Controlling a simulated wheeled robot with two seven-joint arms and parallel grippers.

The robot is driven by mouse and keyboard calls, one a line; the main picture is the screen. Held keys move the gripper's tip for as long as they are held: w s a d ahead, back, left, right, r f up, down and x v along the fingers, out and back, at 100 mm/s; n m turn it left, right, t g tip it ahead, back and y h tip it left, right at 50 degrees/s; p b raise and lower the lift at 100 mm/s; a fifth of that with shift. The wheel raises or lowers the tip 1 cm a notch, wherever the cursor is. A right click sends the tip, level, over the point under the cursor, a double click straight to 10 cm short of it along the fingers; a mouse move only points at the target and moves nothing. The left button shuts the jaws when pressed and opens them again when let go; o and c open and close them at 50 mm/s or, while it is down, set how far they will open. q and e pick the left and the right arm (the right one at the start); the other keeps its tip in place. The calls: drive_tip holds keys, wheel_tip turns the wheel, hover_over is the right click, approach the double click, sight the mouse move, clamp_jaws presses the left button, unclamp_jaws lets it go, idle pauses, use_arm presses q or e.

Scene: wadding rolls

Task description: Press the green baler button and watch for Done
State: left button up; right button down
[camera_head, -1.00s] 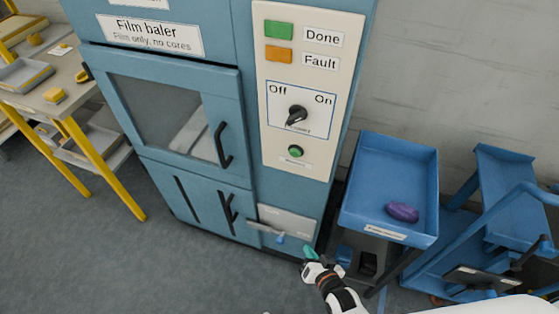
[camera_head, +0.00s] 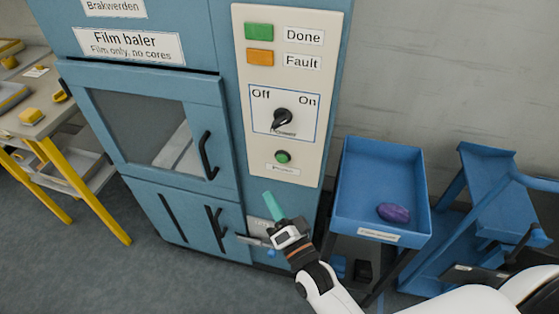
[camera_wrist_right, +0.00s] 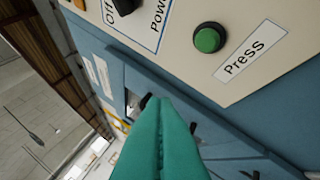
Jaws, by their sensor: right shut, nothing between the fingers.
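The blue film baler (camera_head: 215,120) has a cream control panel (camera_head: 310,165). A round green button (camera_head: 282,156) sits low on it, above a small label; in the right wrist view the button (camera_wrist_right: 208,39) is beside a label reading "Press". A green Done lamp (camera_head: 259,31) and an orange Fault lamp (camera_head: 260,58) are at the panel's top; I cannot tell if either is lit. The black power knob (camera_head: 282,119) is between Off and On. My right gripper (camera_head: 268,195) is shut and empty, its teal fingertips below the button and apart from it. My left gripper is not in view.
A blue tray (camera_head: 347,190) holding a purple object (camera_head: 394,213) stands right of the baler, with a blue cart (camera_head: 490,200) beyond it. A yellow-legged table (camera_head: 85,188) is at the left. A lever handle (camera_head: 255,241) is below my right gripper.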

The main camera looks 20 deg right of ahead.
sight(282, 158)
drive_tip(key=w+d+b, duration=0.2)
drive_tip(key=w+d, duration=0.3)
drive_tip(key=w, duration=0.2)
drive_tip(key=shift+w, duration=0.2)
idle(2.2)
drive_tip(key=shift+w+d, duration=0.2)
drive_tip(key=shift+w, duration=0.1)
